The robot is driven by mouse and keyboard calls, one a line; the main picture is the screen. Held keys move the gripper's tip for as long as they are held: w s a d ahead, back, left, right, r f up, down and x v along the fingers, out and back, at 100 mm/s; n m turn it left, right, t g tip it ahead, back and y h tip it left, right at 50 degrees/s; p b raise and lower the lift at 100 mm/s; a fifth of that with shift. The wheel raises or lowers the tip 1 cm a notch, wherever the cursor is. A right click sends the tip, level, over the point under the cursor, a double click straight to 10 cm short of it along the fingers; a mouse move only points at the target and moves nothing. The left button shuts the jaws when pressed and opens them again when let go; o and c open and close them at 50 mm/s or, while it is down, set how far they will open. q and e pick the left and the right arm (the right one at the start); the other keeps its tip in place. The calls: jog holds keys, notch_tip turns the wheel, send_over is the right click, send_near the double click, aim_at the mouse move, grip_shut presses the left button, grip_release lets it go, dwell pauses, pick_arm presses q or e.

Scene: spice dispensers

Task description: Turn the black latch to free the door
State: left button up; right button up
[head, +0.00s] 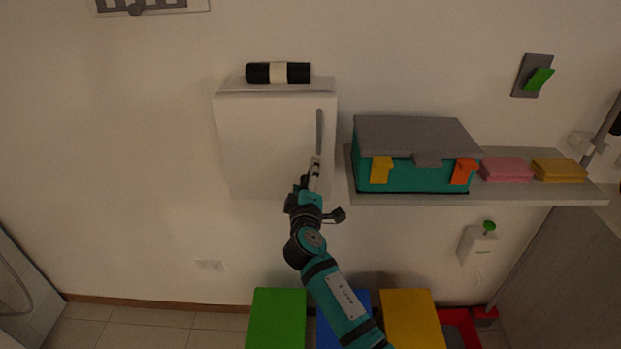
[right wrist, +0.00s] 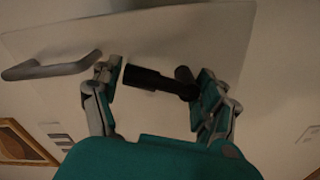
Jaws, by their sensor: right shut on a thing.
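A white wall cabinet (head: 265,140) has a closed-looking door with a long grey handle (head: 319,130) near its right edge. The handle also shows at the left in the right wrist view (right wrist: 50,66). My right gripper (head: 315,172) is at the lower right of the door, just below the handle. In the right wrist view the black latch (right wrist: 150,78) lies between the two fingers of the right gripper (right wrist: 157,82), which is shut on it. The latch lies roughly crosswise between them. In the head view the gripper hides the latch. My left gripper is not in view.
A black and white roll (head: 279,73) lies on top of the cabinet. Right of it, a shelf (head: 545,193) holds a teal box (head: 415,178) with a grey lid, and pink (head: 507,169) and yellow (head: 559,170) blocks. Green (head: 275,318) and yellow (head: 412,318) boxes stand below.

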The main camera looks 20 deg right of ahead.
jog(key=n, duration=0.1)
jog(key=n+p, duration=0.1)
jog(key=n, duration=0.1)
jog(key=a+n, duration=0.1)
jog(key=shift+w+r+n, duration=0.2)
jog(key=shift+r+n, duration=0.05)
jog(key=shift+n, duration=0.05)
jog(key=shift+a, duration=0.1)
dwell(0.4)
jog(key=o, duration=1.1)
jog(key=shift+f, duration=0.1)
jog(key=shift+s+a+f, duration=0.1)
jog(key=shift+s, duration=0.1)
jog(key=v, duration=1.1)
jog(key=shift+s+a, duration=0.1)
jog(key=shift+s, duration=0.2)
